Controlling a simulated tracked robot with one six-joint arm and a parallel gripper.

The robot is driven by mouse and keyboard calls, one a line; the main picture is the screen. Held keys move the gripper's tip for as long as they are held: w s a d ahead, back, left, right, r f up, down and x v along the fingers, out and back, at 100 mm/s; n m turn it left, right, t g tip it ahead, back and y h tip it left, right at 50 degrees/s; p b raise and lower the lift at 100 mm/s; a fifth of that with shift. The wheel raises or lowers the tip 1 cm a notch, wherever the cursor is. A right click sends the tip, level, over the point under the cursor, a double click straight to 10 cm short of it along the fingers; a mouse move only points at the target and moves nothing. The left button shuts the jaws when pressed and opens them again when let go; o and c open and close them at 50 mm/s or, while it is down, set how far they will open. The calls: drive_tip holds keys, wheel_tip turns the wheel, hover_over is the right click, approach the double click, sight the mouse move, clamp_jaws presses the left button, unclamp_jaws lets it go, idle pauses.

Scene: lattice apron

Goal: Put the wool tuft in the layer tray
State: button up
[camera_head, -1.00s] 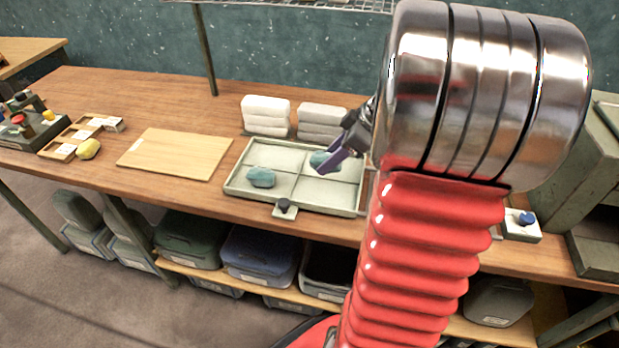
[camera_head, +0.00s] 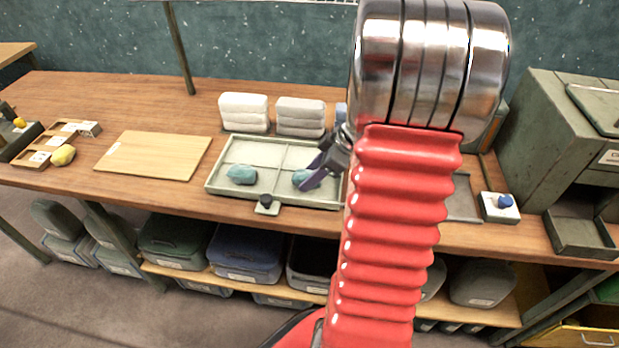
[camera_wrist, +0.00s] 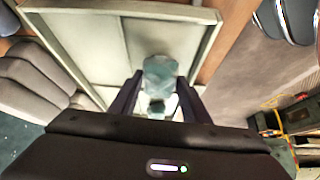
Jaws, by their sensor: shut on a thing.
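The layer tray (camera_head: 257,150) is a pale grey-green tray with divided compartments on the wooden bench. One teal tuft (camera_head: 242,174) lies on its left side. My gripper (camera_head: 306,181) is shut on a second teal tuft (camera_head: 301,178), which shows over the tray's right part, near the front. In the wrist view the gripper's dark fingers (camera_wrist: 157,92) flank a pale teal lump (camera_wrist: 160,72), with a darker lump just below it. I cannot tell whether these are one thing, or whether the held tuft touches the tray floor.
Stacked white pads (camera_head: 244,112) and grey pads (camera_head: 300,116) stand close behind the tray. A wooden board (camera_head: 152,156) lies to its left, with a yellow lump (camera_head: 63,155) farther left. A small dark-knobbed block (camera_head: 266,205) sits at the tray's front.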

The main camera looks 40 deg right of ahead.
drive_tip(key=shift+f, duration=0.5)
drive_tip(key=o, duration=1)
drive_tip(key=v, duration=1.2)
